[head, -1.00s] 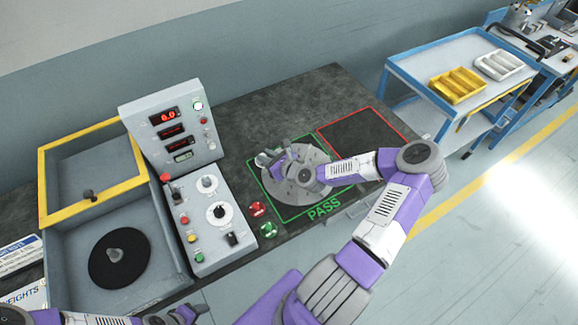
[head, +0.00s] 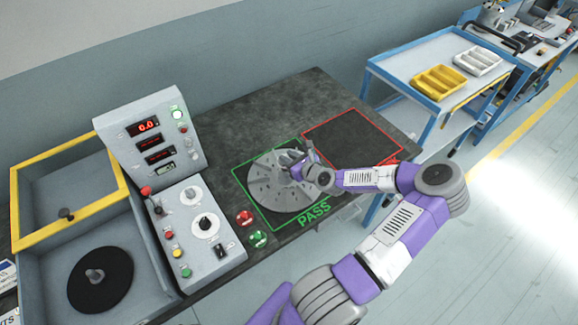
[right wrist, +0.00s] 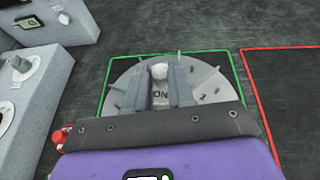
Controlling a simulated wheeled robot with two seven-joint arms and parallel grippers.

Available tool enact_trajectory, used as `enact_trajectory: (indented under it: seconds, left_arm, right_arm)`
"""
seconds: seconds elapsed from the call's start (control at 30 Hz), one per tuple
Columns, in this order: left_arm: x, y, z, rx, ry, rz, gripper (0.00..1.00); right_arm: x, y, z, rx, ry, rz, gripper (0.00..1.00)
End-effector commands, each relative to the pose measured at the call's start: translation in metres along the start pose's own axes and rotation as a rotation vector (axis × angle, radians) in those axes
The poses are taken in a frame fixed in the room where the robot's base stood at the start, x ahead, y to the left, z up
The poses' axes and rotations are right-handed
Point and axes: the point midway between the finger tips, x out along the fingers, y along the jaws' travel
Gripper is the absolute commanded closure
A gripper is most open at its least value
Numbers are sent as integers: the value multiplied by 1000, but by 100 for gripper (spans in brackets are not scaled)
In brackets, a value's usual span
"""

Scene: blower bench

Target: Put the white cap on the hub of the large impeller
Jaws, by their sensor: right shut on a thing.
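The large impeller (head: 268,194) is a grey finned disc lying flat inside the green PASS square on the bench. It also shows in the right wrist view (right wrist: 209,88) behind my fingers. My right gripper (head: 297,163) is above the far right part of the disc in the head view. In the right wrist view, my right gripper (right wrist: 160,76) is shut on the white cap (right wrist: 159,71), a small rounded piece between its fingertips. The hub is hidden behind the gripper, and I cannot tell whether the cap touches it. My left gripper is out of view.
A red-outlined square (head: 352,138) right of the impeller is empty. The grey control box (head: 195,222) with knobs stands to its left, with red and green buttons (head: 245,218) between. An open yellow-rimmed bin (head: 20,205) is farther left. A blue cart (head: 405,67) holds two trays.

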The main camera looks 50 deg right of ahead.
Motion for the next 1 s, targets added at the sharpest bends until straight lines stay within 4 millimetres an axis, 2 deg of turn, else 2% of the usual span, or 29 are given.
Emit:
enact_trajectory:
  seconds: [0.23, 0.6, 0.63, 0.77, 0.8, 1.0]
  left_arm:
    - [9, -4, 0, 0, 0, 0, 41]
    - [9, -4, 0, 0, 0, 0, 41]
    - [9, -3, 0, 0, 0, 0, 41]
    - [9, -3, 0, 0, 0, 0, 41]
    - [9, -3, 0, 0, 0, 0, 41]
    - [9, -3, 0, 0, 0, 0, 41]
  right_arm:
    - [13, 2, -31, 1, 0, 1, 100]
    - [14, 2, -34, 1, 0, 1, 100]
    - [14, 2, -34, 1, 0, 0, 74]
    - [14, 2, -34, 0, 1, 0, 54]
    - [14, 2, -34, 0, 1, 0, 51]
    - [14, 2, -34, 0, 1, 1, 51]
